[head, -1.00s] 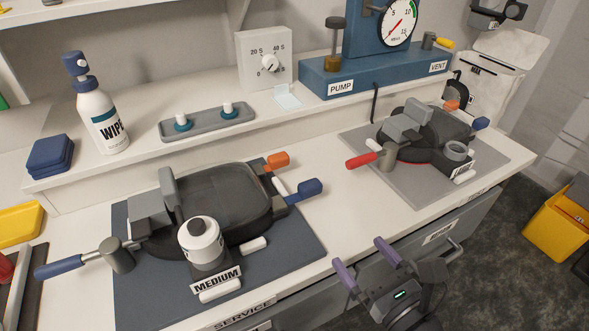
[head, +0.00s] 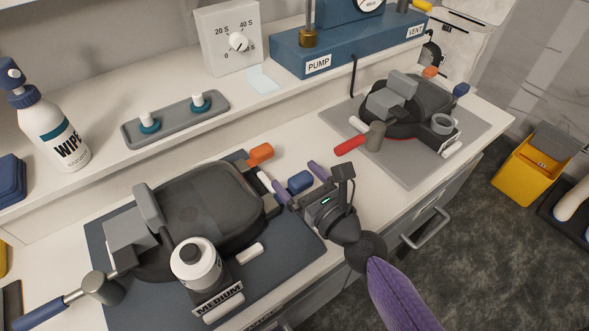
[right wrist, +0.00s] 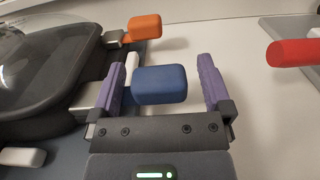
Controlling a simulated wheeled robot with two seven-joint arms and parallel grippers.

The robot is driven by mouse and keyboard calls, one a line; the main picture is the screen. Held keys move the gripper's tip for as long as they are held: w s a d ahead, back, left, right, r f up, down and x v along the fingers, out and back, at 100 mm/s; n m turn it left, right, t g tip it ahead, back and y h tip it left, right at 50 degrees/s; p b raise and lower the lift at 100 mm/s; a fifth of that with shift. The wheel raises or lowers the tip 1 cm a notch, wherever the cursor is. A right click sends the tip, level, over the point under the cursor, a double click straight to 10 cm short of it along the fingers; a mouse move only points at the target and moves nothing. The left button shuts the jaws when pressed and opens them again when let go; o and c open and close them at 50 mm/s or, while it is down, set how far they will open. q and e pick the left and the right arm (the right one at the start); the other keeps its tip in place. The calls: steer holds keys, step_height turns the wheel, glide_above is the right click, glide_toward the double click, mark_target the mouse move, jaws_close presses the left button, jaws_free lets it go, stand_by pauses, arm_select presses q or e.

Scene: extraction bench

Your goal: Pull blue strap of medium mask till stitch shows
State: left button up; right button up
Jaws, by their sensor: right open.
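The medium mask (head: 205,210) lies on a dark blue mat at the left, beside its MEDIUM label. Its blue strap tab (head: 300,182) sticks out at the mask's right side, below an orange tab (head: 260,153). My right gripper (head: 295,180) is open at the blue tab. In the right wrist view the blue tab (right wrist: 159,84) stands between the two purple fingers (right wrist: 163,85), near the left one, with a clear gap to the right one. A white piece shows behind the left finger. No stitch is visible on the strap. My left gripper is not in view.
A second mask (head: 408,105) with a red-handled part (head: 349,146) lies on a grey mat at the back right. The blue pump block (head: 345,50) stands on the shelf behind.

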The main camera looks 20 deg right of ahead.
steer(key=shift+w+a, duration=0.25)
steer(key=shift+w, duration=0.4)
jaws_close()
